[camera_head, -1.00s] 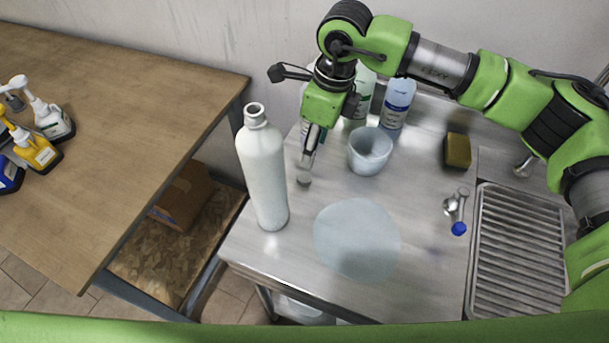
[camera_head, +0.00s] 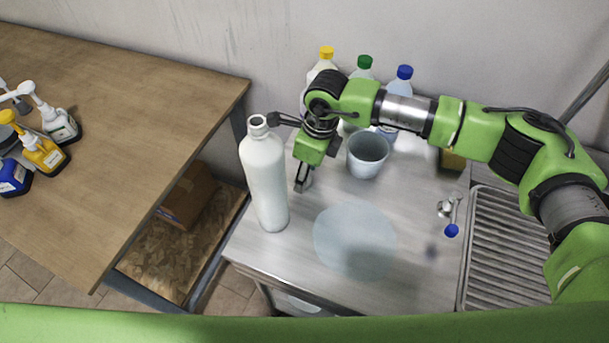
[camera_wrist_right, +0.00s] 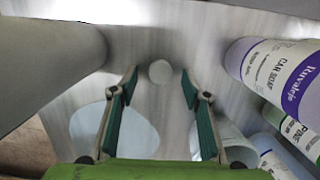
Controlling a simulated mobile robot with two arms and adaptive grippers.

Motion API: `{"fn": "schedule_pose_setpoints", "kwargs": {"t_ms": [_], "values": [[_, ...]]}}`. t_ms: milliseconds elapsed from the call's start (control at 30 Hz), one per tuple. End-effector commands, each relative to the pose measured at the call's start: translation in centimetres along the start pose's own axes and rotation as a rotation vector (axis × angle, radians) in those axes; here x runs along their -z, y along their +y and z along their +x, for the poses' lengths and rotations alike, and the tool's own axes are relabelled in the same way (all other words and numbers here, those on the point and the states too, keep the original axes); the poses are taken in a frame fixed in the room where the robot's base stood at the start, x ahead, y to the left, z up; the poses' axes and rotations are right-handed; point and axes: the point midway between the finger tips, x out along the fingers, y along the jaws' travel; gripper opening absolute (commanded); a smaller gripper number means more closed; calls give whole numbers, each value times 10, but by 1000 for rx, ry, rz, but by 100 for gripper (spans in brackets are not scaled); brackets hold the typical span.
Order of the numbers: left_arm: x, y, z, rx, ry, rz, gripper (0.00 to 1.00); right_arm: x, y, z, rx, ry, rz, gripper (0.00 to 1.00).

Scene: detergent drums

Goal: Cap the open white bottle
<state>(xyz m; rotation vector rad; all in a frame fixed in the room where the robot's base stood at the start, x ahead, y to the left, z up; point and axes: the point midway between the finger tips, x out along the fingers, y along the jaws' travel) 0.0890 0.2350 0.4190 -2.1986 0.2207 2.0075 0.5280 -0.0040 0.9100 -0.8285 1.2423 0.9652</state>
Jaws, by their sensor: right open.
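The open white bottle (camera_head: 264,180) stands upright at the left edge of the metal counter, its mouth bare. It also shows, cut off, at the left of the right wrist view (camera_wrist_right: 50,65). My right gripper (camera_head: 302,186) points down just right of the bottle, apart from it. A small round grey cap (camera_head: 310,180) lies on the counter at its fingertips, partly hidden in the head view. In the right wrist view my right gripper (camera_wrist_right: 159,82) is open, with the cap (camera_wrist_right: 160,71) ahead, between the fingertips. My left gripper is not in view.
Bottles with yellow (camera_head: 326,52), green (camera_head: 365,61) and blue (camera_head: 404,72) caps stand behind my right arm. A grey cup (camera_head: 366,155) is right of the gripper. A pale round mat (camera_head: 354,240) lies in front.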

Motion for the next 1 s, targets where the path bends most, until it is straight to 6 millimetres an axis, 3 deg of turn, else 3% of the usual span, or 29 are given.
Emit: {"fn": "schedule_pose_setpoints", "kwargs": {"t_ms": [200, 500, 667, 1000], "values": [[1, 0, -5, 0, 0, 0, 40, 0, 0, 16, 1, 1, 0, 43], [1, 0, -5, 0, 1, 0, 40, 0, 0, 16, 1, 0, -1, 43], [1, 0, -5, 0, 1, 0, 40, 0, 0, 16, 1, 0, 0, 17], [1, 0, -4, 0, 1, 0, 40, 0, -1, 15, 2, 0, 0, 17]]}}
